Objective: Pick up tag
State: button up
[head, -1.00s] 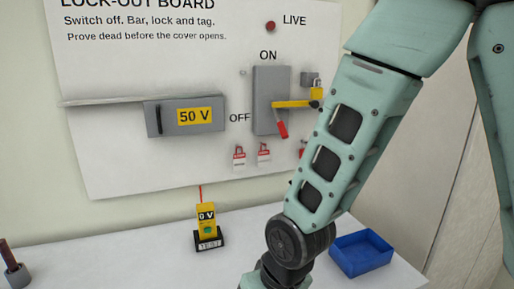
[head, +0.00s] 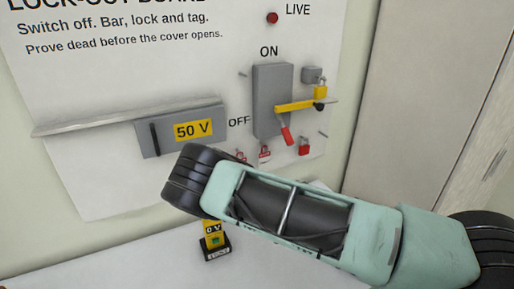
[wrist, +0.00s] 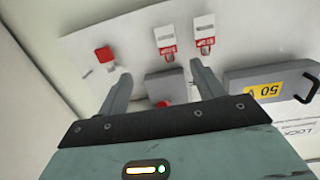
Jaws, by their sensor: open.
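Two red-and-white tags hang on the board in the wrist view, one (wrist: 167,40) between my fingers' lines and one (wrist: 204,34) to its right. In the head view one tag (head: 264,153) shows below the switch, and the other (head: 240,155) is partly behind my arm. My gripper (wrist: 160,70) is open and empty, its fingers pointing toward the board. The tags appear beyond the fingertips, apart from them. My gripper is hidden in the head view.
The grey switch box (head: 271,100) has a red handle (head: 284,134) and a yellow bar (head: 294,106). A red padlock (head: 304,146) hangs right of the tags. A 50 V cover (head: 180,130) sits left. A yellow tester (head: 213,235) stands on the bench.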

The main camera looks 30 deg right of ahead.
jog(key=r, duration=0.1)
jog(key=n+y+b, duration=0.1)
jog(key=b, duration=0.1)
send_near(265, 159)
jog(key=w, duration=0.3)
jog(key=w+p, duration=0.2)
jog(key=w, duration=0.2)
jog(key=shift+w+f+p, duration=0.25)
jog(key=shift+f+p, duration=0.05)
jog(key=shift+p, duration=0.1)
jog(key=shift+w+f, duration=0.2)
jog(key=shift+w, duration=0.4)
jog(key=c, duration=1)
